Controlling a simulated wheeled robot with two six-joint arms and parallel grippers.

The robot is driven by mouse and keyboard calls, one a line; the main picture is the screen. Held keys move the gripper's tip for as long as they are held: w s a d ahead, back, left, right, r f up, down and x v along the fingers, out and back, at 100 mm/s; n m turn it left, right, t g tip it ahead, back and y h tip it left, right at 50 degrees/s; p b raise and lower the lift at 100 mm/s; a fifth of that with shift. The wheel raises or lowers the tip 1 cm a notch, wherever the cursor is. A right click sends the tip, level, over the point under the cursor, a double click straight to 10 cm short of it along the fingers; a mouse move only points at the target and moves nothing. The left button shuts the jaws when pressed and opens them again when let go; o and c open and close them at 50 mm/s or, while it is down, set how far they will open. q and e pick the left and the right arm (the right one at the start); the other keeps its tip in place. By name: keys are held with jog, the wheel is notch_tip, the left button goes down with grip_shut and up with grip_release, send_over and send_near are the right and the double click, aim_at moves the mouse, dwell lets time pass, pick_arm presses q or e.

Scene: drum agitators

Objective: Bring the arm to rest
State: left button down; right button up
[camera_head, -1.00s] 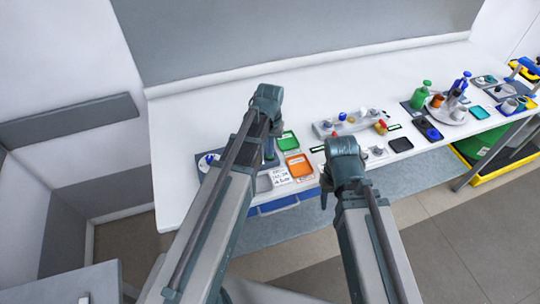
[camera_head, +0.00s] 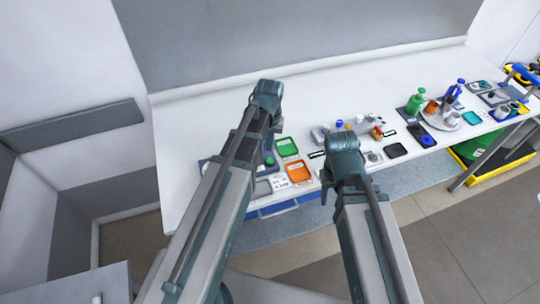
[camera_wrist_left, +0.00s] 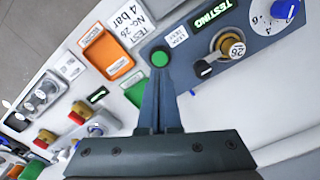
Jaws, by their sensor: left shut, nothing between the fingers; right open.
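My left arm reaches over the bench, and its gripper (camera_head: 268,148) points down at the bench's left end. In the left wrist view its fingers (camera_wrist_left: 158,85) are together with nothing between them. Their tips appear just below a green button (camera_wrist_left: 160,58) on a dark panel (camera_wrist_left: 185,70); I cannot tell whether they touch it. My right gripper (camera_head: 325,188) hangs down near the bench's front edge, left of its wrist. It is open, and its fingers are mostly hidden by the wrist.
The panel has a lit TESTING display (camera_wrist_left: 208,15) and a knob (camera_wrist_left: 230,47). An orange tray (camera_head: 298,171), a green tray (camera_head: 287,147) and a black tray (camera_head: 396,150) lie on the white bench (camera_head: 215,120). Bottles and a round plate stand further right. The bench's back is clear.

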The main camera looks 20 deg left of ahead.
pick_arm(q)
jog(key=shift+r+p, duration=0.35)
jog(key=shift+r, duration=0.3)
jog(key=shift+f, duration=0.1)
jog(key=s+d+f+m+b, duration=0.2)
jog(key=s+d, duration=0.3)
jog(key=s, duration=0.2)
jog(key=s+d+f+m+y+b, duration=0.1)
jog(key=s+d+f+m+b, duration=0.1)
jog(key=s+d, duration=0.3)
jog(key=shift+s+d+m, duration=0.25)
jog(key=shift+s+m, duration=0.05)
jog(key=shift+s, duration=0.9)
dwell(2.4)
